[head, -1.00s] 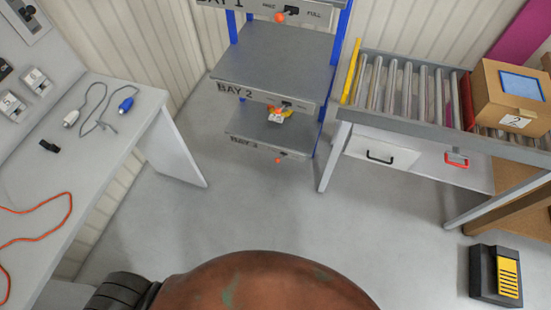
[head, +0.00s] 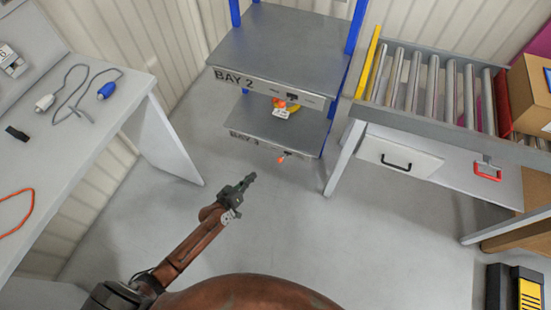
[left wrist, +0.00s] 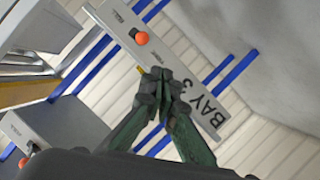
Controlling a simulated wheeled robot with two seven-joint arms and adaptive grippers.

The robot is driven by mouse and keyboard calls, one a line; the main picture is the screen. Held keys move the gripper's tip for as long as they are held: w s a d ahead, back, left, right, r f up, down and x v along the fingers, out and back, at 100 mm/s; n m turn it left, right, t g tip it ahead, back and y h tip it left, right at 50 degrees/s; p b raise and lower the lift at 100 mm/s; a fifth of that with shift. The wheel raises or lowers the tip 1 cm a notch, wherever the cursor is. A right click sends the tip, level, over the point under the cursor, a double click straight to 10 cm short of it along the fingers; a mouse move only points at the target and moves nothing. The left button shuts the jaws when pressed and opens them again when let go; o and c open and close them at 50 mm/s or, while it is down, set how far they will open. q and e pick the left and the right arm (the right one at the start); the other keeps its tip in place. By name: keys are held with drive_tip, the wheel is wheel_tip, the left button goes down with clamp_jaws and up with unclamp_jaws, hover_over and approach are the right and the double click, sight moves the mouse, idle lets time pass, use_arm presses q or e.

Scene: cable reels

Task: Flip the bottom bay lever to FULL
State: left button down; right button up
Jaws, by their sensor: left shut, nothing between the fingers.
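The bottom bay, marked BAY 3 (head: 262,143), is the lowest shelf of the rack. Its lever has an orange knob (head: 281,158) on the front panel. In the left wrist view the knob (left wrist: 141,38) leans away from the FULL print, toward the BAY 3 print side. My left gripper (head: 249,179) is shut and empty, in front of and below the panel in the head view. In the left wrist view its fingertips (left wrist: 157,76) overlap the panel edge between knob and BAY 3 print, apart from the knob. My right gripper is not in view.
A roller conveyor (head: 425,85) stands right, a white workbench (head: 80,150) left. The floor between is clear.

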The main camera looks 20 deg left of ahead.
sight(280, 160)
use_arm(q)
drive_tip(key=shift+n+t, duration=0.3)
drive_tip(key=shift+t, duration=0.3)
drive_tip(key=w+r, duration=0.1)
drive_tip(key=r, duration=0.1)
drive_tip(key=w+d+r, duration=0.1)
drive_tip(key=w+r, duration=0.1)
drive_tip(key=shift+w+d+r, duration=0.1)
drive_tip(key=shift+w+r, duration=0.05)
drive_tip(key=shift+w, duration=0.05)
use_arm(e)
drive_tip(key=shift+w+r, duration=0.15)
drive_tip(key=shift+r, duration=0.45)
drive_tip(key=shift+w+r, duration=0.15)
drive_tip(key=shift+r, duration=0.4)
use_arm(q)
drive_tip(key=shift+w, duration=0.15)
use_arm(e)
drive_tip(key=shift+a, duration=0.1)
